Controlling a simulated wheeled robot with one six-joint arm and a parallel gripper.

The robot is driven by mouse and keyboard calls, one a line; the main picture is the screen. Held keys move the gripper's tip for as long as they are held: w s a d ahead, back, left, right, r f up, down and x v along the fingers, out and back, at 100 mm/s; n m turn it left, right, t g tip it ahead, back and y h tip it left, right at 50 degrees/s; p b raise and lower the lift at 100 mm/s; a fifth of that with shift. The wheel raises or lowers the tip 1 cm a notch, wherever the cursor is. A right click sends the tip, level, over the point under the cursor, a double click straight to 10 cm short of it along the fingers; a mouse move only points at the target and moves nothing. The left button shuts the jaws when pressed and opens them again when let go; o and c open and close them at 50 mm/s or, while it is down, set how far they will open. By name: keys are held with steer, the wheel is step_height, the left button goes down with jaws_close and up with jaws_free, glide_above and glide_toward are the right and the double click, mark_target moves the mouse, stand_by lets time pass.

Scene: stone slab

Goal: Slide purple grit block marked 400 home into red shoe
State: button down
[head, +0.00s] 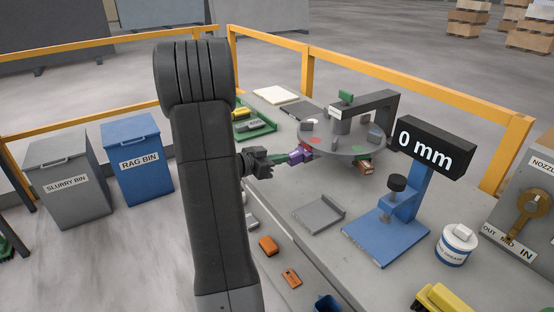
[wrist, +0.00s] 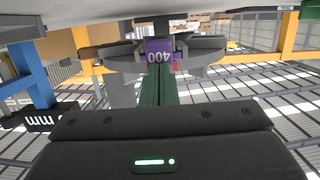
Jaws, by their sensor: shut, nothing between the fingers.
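The purple grit block (head: 297,156) is at the left rim of a round grey disc (head: 352,148). In the wrist view the block (wrist: 158,52) shows its 400 label upside down. A little red shows at its right side there (wrist: 176,66), probably the red shoe; how deep the block sits in it is hidden. A red patch (head: 314,140) lies on the disc top. My gripper (head: 284,158) is shut, with nothing between its dark green fingers (wrist: 160,92). The fingertips are right at the block's outer end; whether they touch it is unclear.
A grey arm (head: 370,103) reaches over the disc. A blue gauge stand reading 0 mm (head: 430,147) and a grey tray (head: 318,214) stand in front. A green tray (head: 254,127) lies behind.

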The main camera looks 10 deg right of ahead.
steer(key=shift+w+d+f, duration=0.1)
steer(key=shift+d+f, duration=0.2)
steer(key=shift+d, duration=0.15)
steer(key=shift+f+p+v, duration=0.15)
steer(key=shift+p+v, duration=0.3)
steer(key=shift+v, duration=0.6)
steer(key=shift+f+p+v, duration=0.1)
steer(key=shift+p+v, duration=0.3)
steer(key=shift+v, duration=0.7)
steer(key=v, duration=1.3)
steer(key=shift+a, duration=0.2)
steer(key=shift+w, duration=0.1)
